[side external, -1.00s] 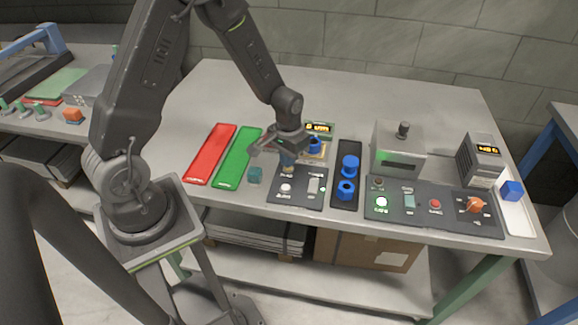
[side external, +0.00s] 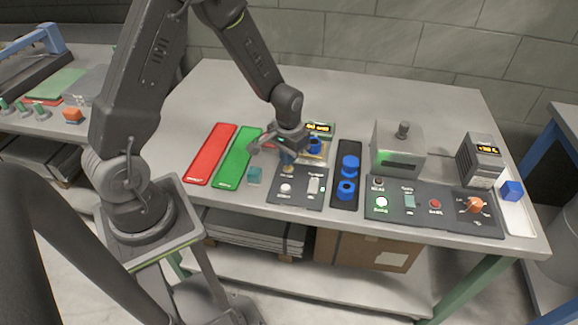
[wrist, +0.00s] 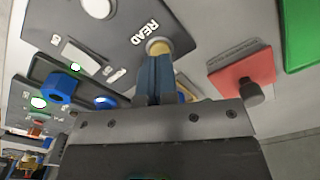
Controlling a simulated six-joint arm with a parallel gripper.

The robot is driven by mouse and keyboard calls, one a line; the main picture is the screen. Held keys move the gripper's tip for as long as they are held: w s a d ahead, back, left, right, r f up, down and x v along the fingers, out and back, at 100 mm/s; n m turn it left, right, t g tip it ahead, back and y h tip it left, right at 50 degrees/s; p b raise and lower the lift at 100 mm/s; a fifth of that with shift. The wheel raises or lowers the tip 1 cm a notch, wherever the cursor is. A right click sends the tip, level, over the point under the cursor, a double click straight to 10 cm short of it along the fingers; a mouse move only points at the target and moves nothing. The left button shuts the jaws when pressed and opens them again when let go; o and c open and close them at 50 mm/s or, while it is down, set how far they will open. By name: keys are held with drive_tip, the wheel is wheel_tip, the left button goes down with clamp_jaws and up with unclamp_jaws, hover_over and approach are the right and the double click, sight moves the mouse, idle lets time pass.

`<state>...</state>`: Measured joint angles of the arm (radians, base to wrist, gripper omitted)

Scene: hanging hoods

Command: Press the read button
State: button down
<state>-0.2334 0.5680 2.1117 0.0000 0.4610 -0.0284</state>
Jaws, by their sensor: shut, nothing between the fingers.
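The read button (wrist: 158,45) is a round pale yellow knob beside the word READ on a dark panel in the wrist view. My gripper (wrist: 156,60) is shut and empty. Its fingertips overlap the button's near edge in that view; whether they press it down I cannot tell. In the side external view my gripper (side external: 287,165) points down over the upper part of the small dark panel (side external: 297,199). It largely hides the button there. A white round button (side external: 286,188) and a light switch (side external: 314,186) sit on the same panel.
A dark holder with blue parts (side external: 350,164) and a larger control panel (side external: 433,207) stand to the right. A lit display (side external: 319,128) is behind my gripper.

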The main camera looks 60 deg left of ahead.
drive_tip(key=shift+r, duration=2.45)
drive_tip(key=c, duration=1.8)
unclamp_jaws()
drive_tip(key=shift+c, duration=0.2)
drive_tip(key=o, duration=1.8)
drive_tip(key=shift+o, duration=0.2)
drive_tip(key=s+d+r+m+t, duration=0.1)
drive_tip(key=s+d+r, duration=0.15)
drive_tip(key=r, duration=0.45)
drive_tip(key=s+d+r+t, duration=0.2)
drive_tip(key=s+r, duration=0.1)
drive_tip(key=r, duration=0.4)
drive_tip(key=s+d+r+m+t, duration=0.2)
drive_tip(key=s+d+r, duration=0.2)
drive_tip(key=s+r, duration=0.3)
drive_tip(key=s, duration=0.3)
drive_tip(key=shift+s+r+t, duration=0.2)
drive_tip(key=shift+s+t, duration=0.1)
drive_tip(key=shift+s, duration=0.05)
